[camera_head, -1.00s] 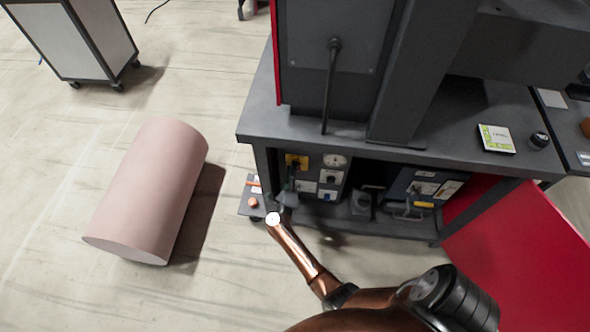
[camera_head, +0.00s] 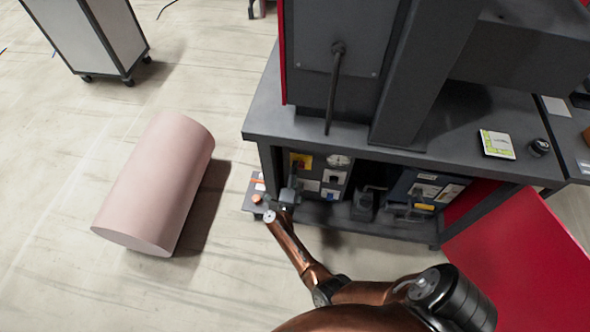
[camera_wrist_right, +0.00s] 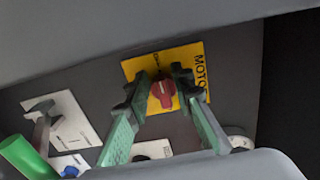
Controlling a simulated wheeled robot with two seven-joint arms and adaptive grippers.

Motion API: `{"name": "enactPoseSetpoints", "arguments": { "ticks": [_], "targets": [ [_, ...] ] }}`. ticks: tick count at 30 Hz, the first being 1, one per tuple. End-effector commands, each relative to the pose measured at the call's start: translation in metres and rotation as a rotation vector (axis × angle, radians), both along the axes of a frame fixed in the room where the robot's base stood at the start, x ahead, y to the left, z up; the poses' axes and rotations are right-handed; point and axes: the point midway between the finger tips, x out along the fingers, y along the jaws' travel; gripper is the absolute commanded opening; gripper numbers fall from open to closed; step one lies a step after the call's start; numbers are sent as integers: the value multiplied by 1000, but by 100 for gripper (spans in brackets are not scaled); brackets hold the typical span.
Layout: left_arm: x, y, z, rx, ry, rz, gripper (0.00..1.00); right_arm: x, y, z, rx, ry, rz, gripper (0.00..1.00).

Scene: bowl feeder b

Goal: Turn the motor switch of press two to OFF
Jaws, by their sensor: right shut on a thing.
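The motor switch is a red knob (camera_wrist_right: 162,94) on a yellow plate (camera_wrist_right: 190,57) lettered "MOTO…", on a dark control panel. In the head view the yellow plate (camera_head: 301,159) shows on the panel under the press table, and the knob is hidden there by its small size and my gripper. My right gripper (camera_wrist_right: 161,88) has one finger on each side of the knob and is shut on it. In the head view the right gripper (camera_head: 291,183) reaches up to the plate from below. My left gripper is not in view.
The press table (camera_head: 250,127) overhangs the panel. Beside the plate are a round gauge (camera_head: 339,160) and white-plated controls; the wrist view shows a lever (camera_wrist_right: 42,110) and a green part (camera_wrist_right: 25,157). A pink cylinder (camera_head: 155,185) lies on open floor at left. A red panel (camera_head: 530,260) leans at right.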

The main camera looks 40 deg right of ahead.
Motion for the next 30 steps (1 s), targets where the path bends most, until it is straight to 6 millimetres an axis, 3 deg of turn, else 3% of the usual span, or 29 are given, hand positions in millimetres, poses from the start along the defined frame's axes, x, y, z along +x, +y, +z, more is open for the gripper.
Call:
{"name": "enactPoseSetpoints", "arguments": {
  "ticks": [9,10,12,23,30],
  "targets": [
    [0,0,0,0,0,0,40,-1,0,-2,1,3,-2,0],
    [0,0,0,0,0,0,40,-1,0,-2,1,3,-2,24],
    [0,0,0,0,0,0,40,-1,0,-2,1,3,-2,28],
    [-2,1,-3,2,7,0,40,-1,0,-1,27,-31,0,28],
    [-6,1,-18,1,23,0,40,-3,-2,1,240,-281,0,28]
  ]
}}
